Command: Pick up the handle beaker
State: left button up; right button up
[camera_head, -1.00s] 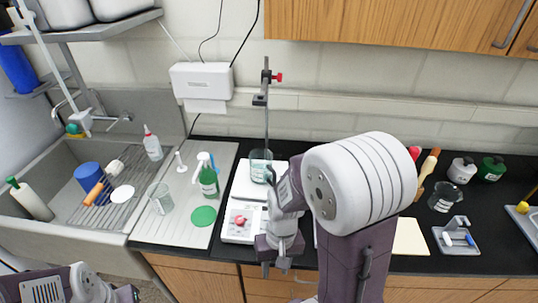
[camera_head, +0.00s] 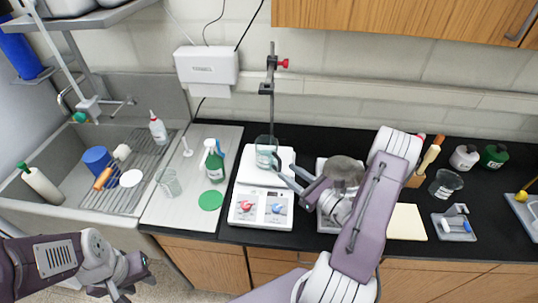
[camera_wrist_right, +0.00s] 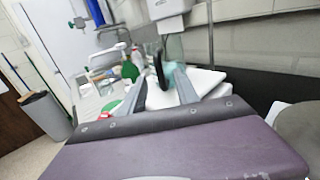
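A clear glass beaker with bluish liquid (camera_head: 266,153) stands on the white top of the hotplate (camera_head: 247,208), in front of the stand rod. I take it for the handle beaker, but its handle is not clear. My right gripper (camera_head: 283,174) is just right of it, fingers apart and pointing at it.
The stand rod (camera_head: 271,100) with its clamp rises close behind the beaker. An empty beaker (camera_head: 169,182), a green bottle (camera_head: 215,165) and a green disc (camera_head: 210,200) are on the drainboard to the left. Another beaker (camera_head: 445,184) stands at the right.

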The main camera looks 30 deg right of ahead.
aim_at(279, 166)
jog(key=p+x, duration=0.2)
jog(key=x, duration=0.1)
jog(key=shift+r, duration=0.3)
jog(key=shift+w+a+f, duration=0.15)
jog(key=shift+w+a, duration=0.05)
jog(key=shift+w, duration=0.3)
jog(key=shift+w+a+f, duration=0.1)
jog(key=shift+w+a, duration=0.1)
jog(key=shift+w, duration=0.3)
jog(key=shift+w+f, duration=0.1)
jog(key=shift+w, duration=0.05)
jog(key=shift+c, duration=0.9)
jog(key=shift+s+d, duration=0.1)
jog(key=shift+s, duration=0.1)
grip_shut()
jog(key=shift+w, duration=0.1)
